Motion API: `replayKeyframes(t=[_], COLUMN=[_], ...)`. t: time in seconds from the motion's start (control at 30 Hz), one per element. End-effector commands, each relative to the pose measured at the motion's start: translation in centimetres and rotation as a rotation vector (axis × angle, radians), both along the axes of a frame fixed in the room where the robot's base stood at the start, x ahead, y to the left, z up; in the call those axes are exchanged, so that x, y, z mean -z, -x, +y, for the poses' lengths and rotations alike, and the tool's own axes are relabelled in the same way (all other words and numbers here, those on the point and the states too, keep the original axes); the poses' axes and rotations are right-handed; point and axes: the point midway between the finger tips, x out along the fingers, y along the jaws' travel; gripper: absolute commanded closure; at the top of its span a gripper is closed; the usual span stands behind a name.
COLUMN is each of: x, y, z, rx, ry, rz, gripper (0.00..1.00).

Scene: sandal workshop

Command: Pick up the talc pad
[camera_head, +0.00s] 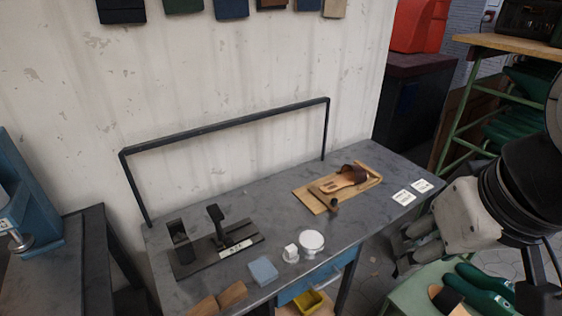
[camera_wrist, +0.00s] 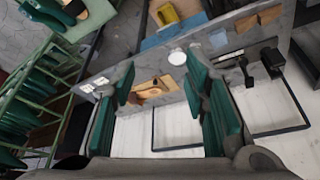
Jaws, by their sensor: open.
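A flat, light blue block (camera_head: 262,270), which may be the talc pad, lies near the front edge of the grey workbench (camera_head: 225,272). It also shows in the wrist view (camera_wrist: 218,39). To its right are a small white cube (camera_head: 291,253) and a round white dish or pad (camera_head: 311,241); I cannot tell for sure which one is the talc pad. The round one also shows in the wrist view (camera_wrist: 178,57). My gripper (camera_head: 409,248) is open and empty, off the bench's right end, well apart from these. Its green-padded fingers frame the wrist view (camera_wrist: 164,85).
A sandal on a wooden board (camera_head: 310,201) and two white cards (camera_head: 404,197) lie on the bench's right part. A dark metal stand (camera_head: 218,250) and brown blocks (camera_head: 219,301) are at left. A dark rail (camera_head: 235,120) rises at the back.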

Motion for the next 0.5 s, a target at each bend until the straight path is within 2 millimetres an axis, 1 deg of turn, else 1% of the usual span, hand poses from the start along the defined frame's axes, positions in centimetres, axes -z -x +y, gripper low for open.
replayKeyframes(t=[0.33, 0.43, 0.5], x=[0.0, 0.2, 0.5], y=[-0.2, -1.3, -2.8], z=[0.1, 0.4, 0.8], rx=[0.004, 0.028, 0.065], ry=[-0.005, -0.030, -0.062], rz=[0.003, 0.019, 0.040], gripper=[0.58, 0.58, 0.58])
